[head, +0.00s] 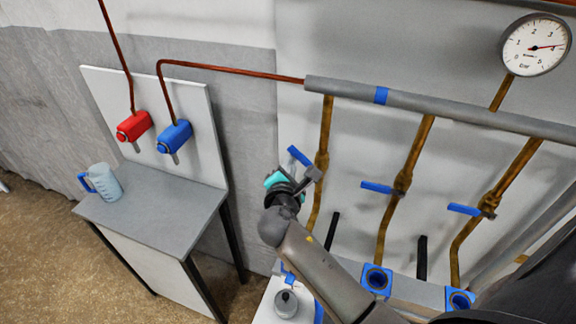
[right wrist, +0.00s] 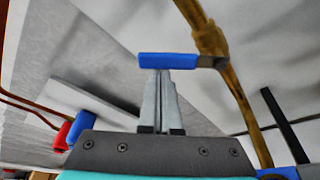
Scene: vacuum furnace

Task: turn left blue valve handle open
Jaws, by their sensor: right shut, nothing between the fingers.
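The left blue valve handle (head: 299,156) slants up and left from its brass valve (head: 321,160) on the leftmost brass pipe. In the right wrist view the handle (right wrist: 168,60) lies across the picture, joined to the brass valve at its right. My right gripper (head: 311,174) is shut and empty, just below the handle. In the right wrist view its fingertips (right wrist: 162,74) come up to the handle's lower edge; whether they touch it I cannot tell. Part of the handle's underside is hidden by the fingers. My left gripper is out of view.
Two more blue valve handles, the middle (head: 377,188) and the right (head: 464,209), stick out leftward. A gauge (head: 536,45) is at top right. A grey table (head: 150,205) with a jug (head: 104,183) stands left, below red (head: 133,126) and blue (head: 174,137) fittings.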

